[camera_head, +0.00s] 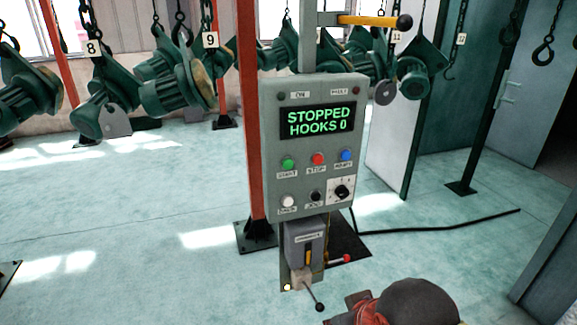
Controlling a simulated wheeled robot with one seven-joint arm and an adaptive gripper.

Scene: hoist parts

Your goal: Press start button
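The grey control panel (274,192) stands upright in the middle of the head view. The green button (288,163), labelled START, is at the left of its upper button row. Nothing covers or touches the button. The display (317,120) above it reads "STOPPED" and "HOOKS 0" in green letters. A red STOP button (318,159) and a blue button (346,155) sit to its right. My gripper's fingers cannot be made out in this view. A dark rounded shape with a reddish part shows at the bottom edge, right of centre, and may be part of my arm.
Below START are a white button (288,202), a black button (315,197) and a rotary knob (342,191). A lever box (300,236) hangs beneath the panel. Green hoist units (175,80) hang behind. A black cable (440,228) crosses open floor.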

